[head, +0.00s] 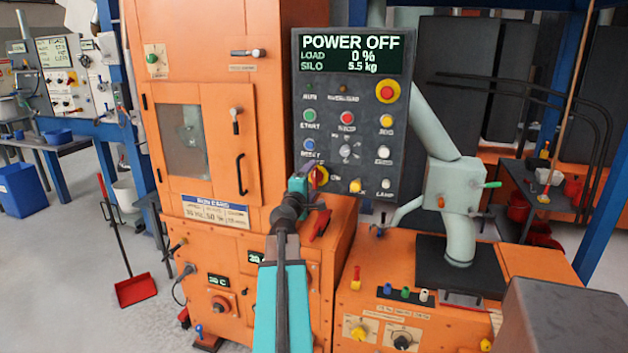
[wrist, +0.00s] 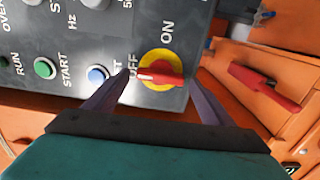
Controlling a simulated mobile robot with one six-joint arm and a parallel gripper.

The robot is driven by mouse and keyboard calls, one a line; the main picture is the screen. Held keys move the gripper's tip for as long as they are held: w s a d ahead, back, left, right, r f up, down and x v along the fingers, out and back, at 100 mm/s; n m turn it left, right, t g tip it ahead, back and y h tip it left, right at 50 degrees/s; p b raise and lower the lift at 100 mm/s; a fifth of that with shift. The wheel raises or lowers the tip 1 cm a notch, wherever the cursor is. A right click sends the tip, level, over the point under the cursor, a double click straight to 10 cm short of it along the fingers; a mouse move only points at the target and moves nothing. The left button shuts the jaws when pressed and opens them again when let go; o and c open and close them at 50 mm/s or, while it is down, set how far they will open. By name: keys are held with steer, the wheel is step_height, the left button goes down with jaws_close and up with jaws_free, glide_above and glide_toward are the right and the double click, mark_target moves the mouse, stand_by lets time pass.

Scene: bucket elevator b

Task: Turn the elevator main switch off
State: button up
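The elevator main switch (wrist: 165,68) is a red handle on a yellow round plate, with ON and OFF printed beside it. In the wrist view the handle lies crosswise and its white mark is on the OFF side. In the head view the switch (head: 321,177) is partly hidden by my gripper (head: 305,184). The control panel's display (head: 352,54) reads POWER OFF, load 0 %, silo 5.5 kg. My gripper (wrist: 160,80) is open, with one finger on each side of the switch. I cannot tell whether the fingers touch the handle.
Panel buttons sit close by: a blue one (wrist: 97,75) and a green START button (wrist: 45,68). A red lever (wrist: 265,87) stands at the right in the wrist view. A red emergency button (head: 387,92) is at the panel's upper right. The orange cabinet (head: 215,130) is left of the panel.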

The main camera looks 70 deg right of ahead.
steer(key=shift+s+a, duration=0.1)
steer(key=a+b, duration=0.7)
steer(key=a, duration=0.1)
steer(key=shift+s+a+f, duration=0.15)
steer(key=shift+s, duration=0.15)
stand_by(0.6)
steer(key=a+b, duration=0.1)
steer(key=b, duration=0.3)
steer(key=shift+a+b, duration=0.15)
steer(key=shift+b, duration=0.25)
steer(key=a+b, duration=0.1)
steer(key=b, duration=0.2)
steer(key=shift+a+b, duration=0.15)
steer(key=shift+b, duration=0.15)
steer(key=a+b, duration=0.2)
steer(key=shift+s+a+b, duration=0.1)
steer(key=shift+a+b, duration=0.2)
steer(key=shift+b, duration=0.1)
